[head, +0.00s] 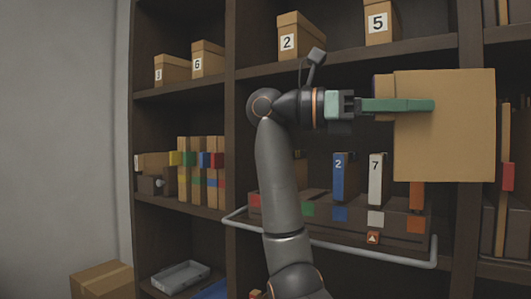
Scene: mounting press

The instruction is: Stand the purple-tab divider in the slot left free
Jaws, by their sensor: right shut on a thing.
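My right gripper (430,105) has green fingers and is shut on a flat tan board (450,140), which it holds upright above the right end of the slotted rack. An orange one (417,195) is partly hidden by the board. My arm hides the rack between red and green. My left gripper is out of view.
A grey rail (350,255) runs along the rack's front. A shelf (350,55) with numbered boxes is above. Dark shelf uprights (231,120) stand beside the bay. Several colour-banded files (197,170) fill the left bay. A grey tray (180,276) lies lower left.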

